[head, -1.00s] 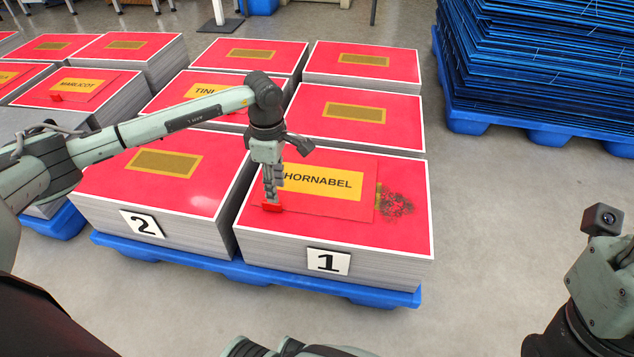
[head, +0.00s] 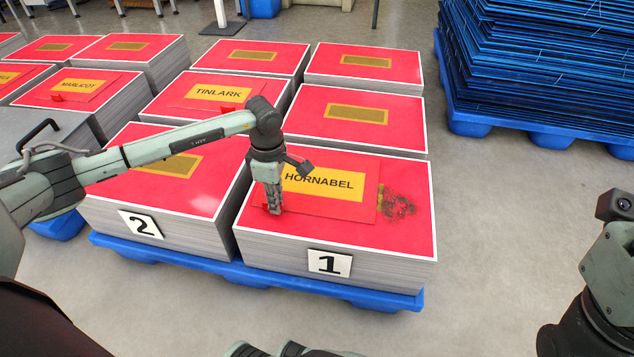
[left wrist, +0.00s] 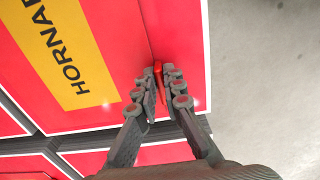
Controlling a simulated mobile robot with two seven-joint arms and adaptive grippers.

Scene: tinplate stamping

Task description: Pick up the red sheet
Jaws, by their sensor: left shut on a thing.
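The red sheet (head: 330,206) with the yellow HORNABEL label (head: 322,183) lies on top of the stack marked 1. It looks flat, and a dark speckled patch shows at its right side. My left gripper (head: 273,207) points down at the sheet's left front part. In the left wrist view, the fingers (left wrist: 162,88) are shut on a small red tab (left wrist: 158,72) at the sheet's edge; the label (left wrist: 62,55) is to the left. The fingers hide most of the tab in the head view. My right arm shows at the right edge; its fingers are not visible.
Stack 2 (head: 195,230) stands close on the left, and other red-topped stacks, one labelled TINLARK (head: 220,92), stand behind. A blue pallet (head: 300,282) carries the front stacks. Tall blue sheets (head: 540,60) stand at back right. The floor (head: 500,220) right of stack 1 is clear.

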